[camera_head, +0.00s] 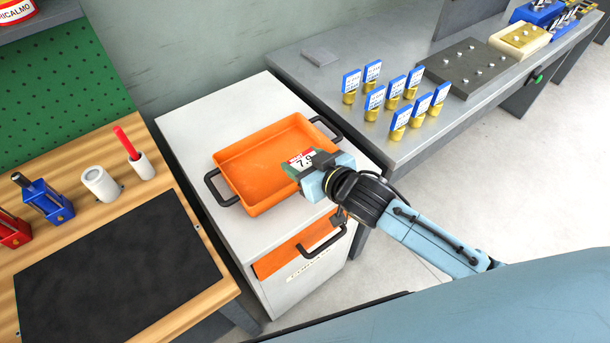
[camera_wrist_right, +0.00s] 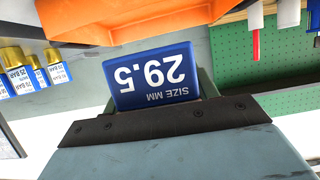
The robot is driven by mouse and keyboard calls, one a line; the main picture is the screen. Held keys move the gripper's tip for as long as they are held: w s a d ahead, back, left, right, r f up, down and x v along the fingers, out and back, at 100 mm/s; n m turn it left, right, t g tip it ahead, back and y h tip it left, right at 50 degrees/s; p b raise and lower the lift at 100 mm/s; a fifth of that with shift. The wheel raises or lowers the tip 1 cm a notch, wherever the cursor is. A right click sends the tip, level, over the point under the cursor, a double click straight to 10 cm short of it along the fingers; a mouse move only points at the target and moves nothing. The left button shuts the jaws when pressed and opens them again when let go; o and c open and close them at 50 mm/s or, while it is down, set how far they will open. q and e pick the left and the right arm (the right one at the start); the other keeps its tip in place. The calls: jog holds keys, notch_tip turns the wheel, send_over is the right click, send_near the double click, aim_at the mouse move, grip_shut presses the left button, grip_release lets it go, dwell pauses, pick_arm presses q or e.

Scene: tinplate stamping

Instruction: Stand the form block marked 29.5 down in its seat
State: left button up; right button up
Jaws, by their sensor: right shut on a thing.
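A form block shows in the right wrist view as a blue face (camera_wrist_right: 152,76) marked "SIZE MM 29.5", upside down in that picture. My right gripper (camera_head: 308,172) is shut on it, above the right edge of the orange tray in the head view. There a white and red label (camera_head: 301,160) reading about "7.9" shows at the jaws; I cannot tell what it belongs to. The rest of the block is hidden by the gripper. I cannot make out which place is its seat. My left gripper is not in view.
The orange tray (camera_head: 226,165) with black handles is empty on a white cabinet. Several brass pieces with blue tags (camera_head: 373,98) stand on the grey bench (camera_head: 318,86), near a dark studded plate (camera_head: 484,78). A black mat (camera_head: 115,265) lies bare on the wooden bench at left.

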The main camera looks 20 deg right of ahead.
jog(key=shift+f+b, duration=0.35)
jog(key=shift+f, duration=1.6)
jog(key=shift+f, duration=0.1)
jog(key=shift+f, duration=0.45)
jog(key=o, duration=1.1)
jog(key=shift+r, duration=0.1)
jog(key=shift+r, duration=0.4)
jog(key=v, duration=1.2)
jog(key=shift+p, duration=0.4)
jog(key=shift+f, duration=0.1)
